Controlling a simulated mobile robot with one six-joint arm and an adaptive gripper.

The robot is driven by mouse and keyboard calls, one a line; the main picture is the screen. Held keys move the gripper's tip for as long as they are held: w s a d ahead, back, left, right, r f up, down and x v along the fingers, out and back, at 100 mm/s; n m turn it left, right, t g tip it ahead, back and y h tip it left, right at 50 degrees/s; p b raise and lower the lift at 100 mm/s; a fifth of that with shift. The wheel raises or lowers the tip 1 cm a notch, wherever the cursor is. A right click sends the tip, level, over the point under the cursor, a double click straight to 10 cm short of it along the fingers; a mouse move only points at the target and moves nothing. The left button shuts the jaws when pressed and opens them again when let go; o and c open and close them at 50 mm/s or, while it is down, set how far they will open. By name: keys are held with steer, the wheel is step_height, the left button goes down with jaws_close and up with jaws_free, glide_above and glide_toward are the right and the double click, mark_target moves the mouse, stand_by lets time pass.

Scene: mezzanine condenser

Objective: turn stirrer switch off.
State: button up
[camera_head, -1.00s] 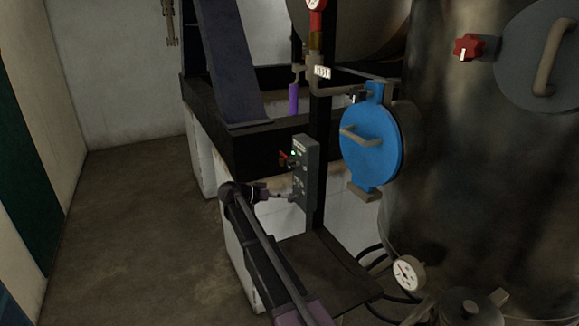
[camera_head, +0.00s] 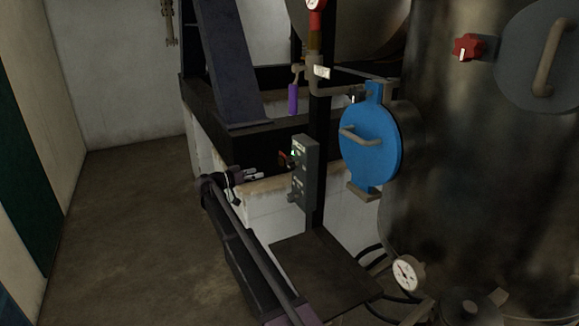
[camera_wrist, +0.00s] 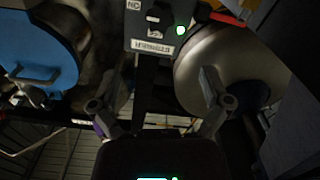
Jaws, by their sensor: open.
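A grey control box (camera_head: 305,170) is mounted on a dark upright post. It carries a lit green light (camera_head: 294,152), a red lever-like part (camera_head: 284,158) on its left side and a lower control (camera_head: 294,197). In the wrist view the box (camera_wrist: 143,30) appears upside down at the top, with a dark switch knob (camera_wrist: 153,15), the lit green light (camera_wrist: 180,30) and a label too small to read. Which control is the stirrer switch I cannot tell for sure. My gripper (camera_head: 256,173) is open and empty, left of the box and apart from it; its spread fingers show in the wrist view (camera_wrist: 162,80).
A blue round hatch (camera_head: 370,142) with a handle is right of the box, on a large dark tank (camera_head: 480,170). A dark platform (camera_head: 325,275) lies below. A purple-handled valve (camera_head: 293,98) hangs above. Open floor (camera_head: 130,220) lies to the left.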

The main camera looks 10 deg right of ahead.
mark_target(288, 165)
steer(key=x, duration=1.3)
steer(key=shift+d, duration=0.2)
steer(key=c, duration=1.2)
